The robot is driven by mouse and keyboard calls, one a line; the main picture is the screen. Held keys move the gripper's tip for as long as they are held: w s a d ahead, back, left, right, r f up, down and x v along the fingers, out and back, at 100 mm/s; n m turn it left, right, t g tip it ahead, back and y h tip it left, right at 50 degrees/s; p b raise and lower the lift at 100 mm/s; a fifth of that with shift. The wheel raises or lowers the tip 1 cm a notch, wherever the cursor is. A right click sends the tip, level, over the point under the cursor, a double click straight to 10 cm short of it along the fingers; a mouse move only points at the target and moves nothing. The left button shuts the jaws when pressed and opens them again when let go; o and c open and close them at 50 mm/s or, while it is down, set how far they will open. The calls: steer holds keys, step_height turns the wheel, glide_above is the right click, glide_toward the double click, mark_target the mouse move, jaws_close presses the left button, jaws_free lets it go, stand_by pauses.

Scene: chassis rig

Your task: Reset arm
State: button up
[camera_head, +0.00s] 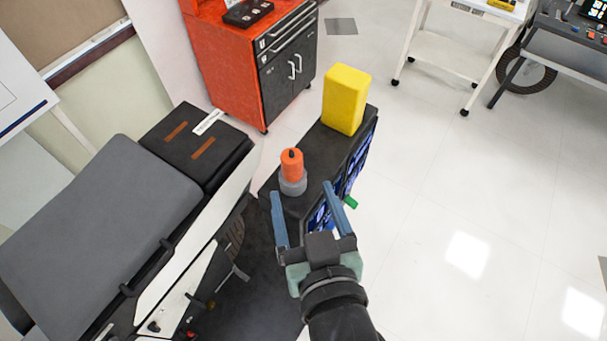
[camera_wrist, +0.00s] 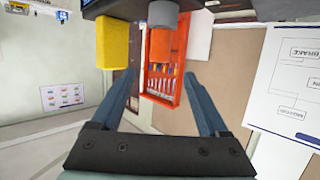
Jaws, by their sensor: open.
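My gripper (camera_head: 307,214) is open, with its two blue fingers spread apart and nothing between them. In the head view it is over the near part of the dark rig surface, just short of an orange cylinder (camera_head: 291,162) that sits in a grey ring (camera_head: 293,182). A yellow block (camera_head: 345,98) stands upright farther back on the same dark top. In the wrist view the gripper (camera_wrist: 170,80) is also empty. The yellow block (camera_wrist: 113,42) shows at upper left there, and a grey round part (camera_wrist: 163,14) at the top.
A grey padded seat (camera_head: 95,235) lies to the left. A red cabinet with black doors (camera_head: 285,70) stands behind. A white cart (camera_head: 455,45) and a grey bench (camera_head: 575,40) are at the back right. The tiled floor at right is clear.

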steer(key=w+r+t+b, duration=0.2)
steer(key=w+r+t, duration=0.3)
steer(key=r, duration=0.7)
steer(key=s+r+m+t+h+b, duration=0.1)
steer(key=r+t, duration=0.3)
steer(key=r, duration=1)
steer(key=s+a+r+t+h+b, duration=0.1)
steer(key=r+t, duration=0.3)
steer(key=r, duration=1)
steer(key=shift+s+a+r+m, duration=0.25)
steer(key=shift+s+r+m, duration=0.15)
steer(key=shift+s, duration=0.1)
steer(key=shift+f, duration=0.15)
